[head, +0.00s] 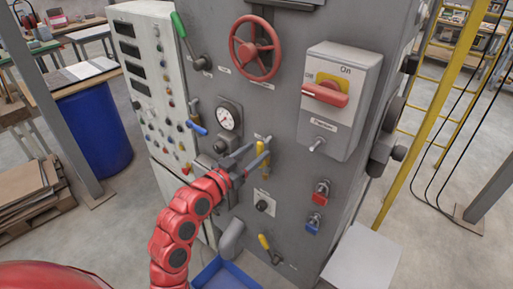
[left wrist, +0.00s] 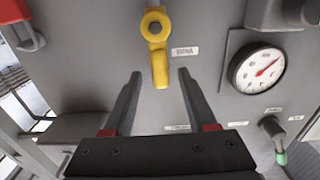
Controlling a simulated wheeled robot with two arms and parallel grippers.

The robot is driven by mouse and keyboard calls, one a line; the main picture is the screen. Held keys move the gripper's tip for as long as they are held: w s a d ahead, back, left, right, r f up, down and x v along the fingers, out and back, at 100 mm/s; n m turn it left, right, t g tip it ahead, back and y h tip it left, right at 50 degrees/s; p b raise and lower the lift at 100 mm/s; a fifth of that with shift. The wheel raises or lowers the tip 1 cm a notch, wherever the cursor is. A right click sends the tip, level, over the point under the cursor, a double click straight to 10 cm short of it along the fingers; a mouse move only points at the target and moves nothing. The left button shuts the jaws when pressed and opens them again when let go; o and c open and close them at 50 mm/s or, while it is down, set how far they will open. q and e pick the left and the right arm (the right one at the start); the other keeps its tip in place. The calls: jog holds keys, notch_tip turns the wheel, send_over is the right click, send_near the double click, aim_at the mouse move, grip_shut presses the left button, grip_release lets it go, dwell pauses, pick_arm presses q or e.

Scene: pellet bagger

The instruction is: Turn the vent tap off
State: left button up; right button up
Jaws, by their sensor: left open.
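A yellow-handled tap (head: 261,146) is on the front of the grey machine, right of the pressure gauge, with its handle pointing up. A small label is beside it, but I cannot read it surely as vent. In the left wrist view, which is turned over, the yellow handle (left wrist: 159,62) points down between the two fingers. My left gripper (head: 257,153) is open in front of this tap. A clear gap shows on each side of the handle, and neither finger visibly touches it. Another yellow-handled lever (head: 264,241) is lower on the panel. My right gripper is out of view.
The gauge (head: 228,117) and a blue-handled tap (head: 197,127) are left of my gripper. A red handwheel (head: 255,48) is above. A blue tray (head: 224,275) is below.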

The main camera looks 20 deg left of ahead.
pick_arm(q)
jog(key=shift+w+d+f, duration=0.1)
jog(key=shift+w+d, duration=0.1)
jog(key=shift+w, duration=0.5)
grip_shut()
dwell(1.0)
